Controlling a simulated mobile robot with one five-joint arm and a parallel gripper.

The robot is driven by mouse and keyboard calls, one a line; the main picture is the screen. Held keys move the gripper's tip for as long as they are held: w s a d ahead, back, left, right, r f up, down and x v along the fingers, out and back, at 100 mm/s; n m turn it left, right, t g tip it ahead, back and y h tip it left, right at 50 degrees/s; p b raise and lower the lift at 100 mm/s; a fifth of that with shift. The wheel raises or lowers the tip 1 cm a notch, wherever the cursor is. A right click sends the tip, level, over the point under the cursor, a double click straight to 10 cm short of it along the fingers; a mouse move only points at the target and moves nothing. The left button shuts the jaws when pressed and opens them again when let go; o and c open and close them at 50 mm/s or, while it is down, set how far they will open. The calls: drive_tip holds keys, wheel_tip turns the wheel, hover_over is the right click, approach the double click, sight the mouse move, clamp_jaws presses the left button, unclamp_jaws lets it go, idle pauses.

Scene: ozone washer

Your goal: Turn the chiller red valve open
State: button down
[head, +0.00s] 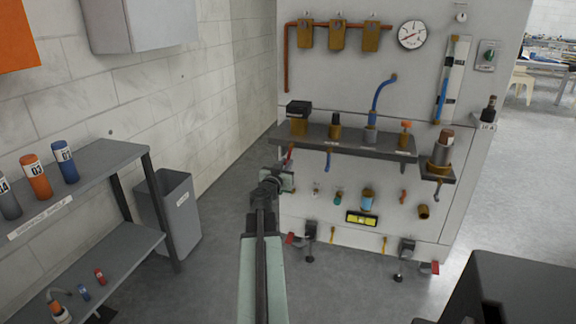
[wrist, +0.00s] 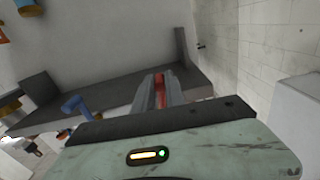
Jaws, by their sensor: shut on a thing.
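The red valve handle (head: 290,155) is at the left end of the washer's dark shelf, just below it. My gripper (head: 286,170) reaches it from below, with its fingers at the handle. In the wrist view my gripper (wrist: 162,90) is shut on the red handle (wrist: 160,90), a narrow red strip between the two grey fingers. The fingers hide most of the handle, so its exact angle cannot be told.
The dark shelf (head: 320,140) runs along the washer panel above my gripper, with several fittings on it. A blue handle (head: 327,161) hangs close to the right. A grey bin (head: 178,215) and a rack (head: 100,160) stand left. Floor between bin and washer is clear.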

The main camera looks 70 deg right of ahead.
drive_tip(key=shift+w+a+r+m+p, duration=0.1)
drive_tip(key=shift+w+r+m+p, duration=0.8)
drive_tip(key=shift+m, duration=1.75)
drive_tip(key=shift+w+r+m+p, duration=0.75)
drive_tip(key=shift+r+m+p, duration=0.3)
drive_tip(key=shift+m, duration=1.55)
drive_tip(key=shift+w+a+r+m+p, duration=0.1)
drive_tip(key=shift+w+r+m+p, duration=0.8)
drive_tip(key=shift+m, duration=1.75)
drive_tip(key=shift+s+r, duration=0.1)
drive_tip(key=c, duration=1.4)
unclamp_jaws()
